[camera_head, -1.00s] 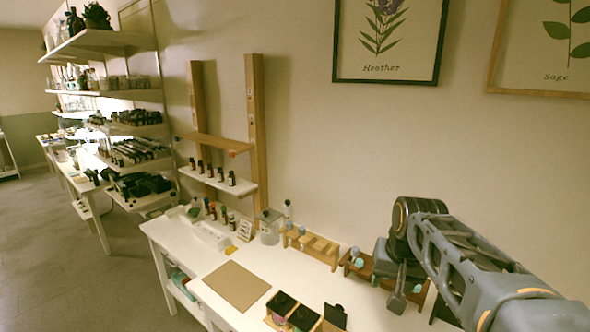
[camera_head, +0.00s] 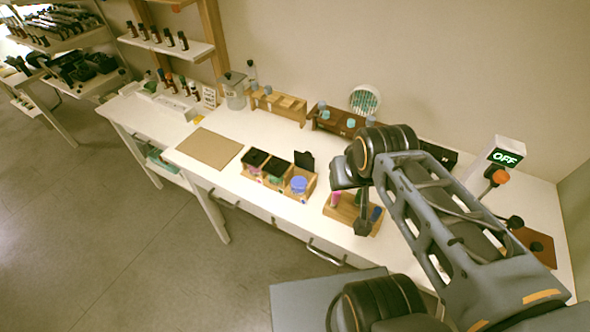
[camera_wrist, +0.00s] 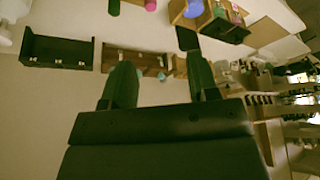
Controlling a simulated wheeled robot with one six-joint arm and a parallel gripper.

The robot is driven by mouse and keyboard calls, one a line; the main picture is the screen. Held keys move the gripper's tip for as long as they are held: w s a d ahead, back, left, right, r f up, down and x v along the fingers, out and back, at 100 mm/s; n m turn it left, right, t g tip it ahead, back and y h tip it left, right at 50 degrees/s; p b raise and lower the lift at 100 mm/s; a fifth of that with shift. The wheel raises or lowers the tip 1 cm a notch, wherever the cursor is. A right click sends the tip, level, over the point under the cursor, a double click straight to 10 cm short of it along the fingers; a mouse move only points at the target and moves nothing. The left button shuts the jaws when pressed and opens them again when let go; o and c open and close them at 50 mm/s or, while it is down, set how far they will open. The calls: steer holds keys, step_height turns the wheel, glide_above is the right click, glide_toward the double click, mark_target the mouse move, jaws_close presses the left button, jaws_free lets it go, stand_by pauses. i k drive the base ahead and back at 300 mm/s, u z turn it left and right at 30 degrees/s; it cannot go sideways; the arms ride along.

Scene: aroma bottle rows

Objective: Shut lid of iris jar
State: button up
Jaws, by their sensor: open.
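A wooden holder (camera_head: 309,187) with several square jars stands on the white table. Its rightmost jar (camera_head: 298,185) is open with blue-violet contents, and its black lid (camera_head: 304,161) stands up at the back; I take it as the iris jar, though no label is readable. Two jars to its left have black lids lying flat. In the wrist view the violet contents (camera_wrist: 194,8) and raised lid (camera_wrist: 187,39) show at the top. My gripper (camera_head: 361,228) is right of the jars, above another small holder. In the wrist view my gripper (camera_wrist: 159,63) is open and empty.
A small wooden holder (camera_head: 345,211) with pink, green and blue items stands right of the jars. Wooden racks (camera_head: 280,104) line the back. A brown mat (camera_head: 209,148) lies left. An "OFF" sign (camera_head: 506,157) stands far right.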

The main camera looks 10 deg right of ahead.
mark_target(305, 160)
steer(key=u, duration=0.05)
steer(key=k, duration=0.5)
steer(key=u, duration=1.3)
steer(key=i, duration=1)
steer(key=z, duration=1.6)
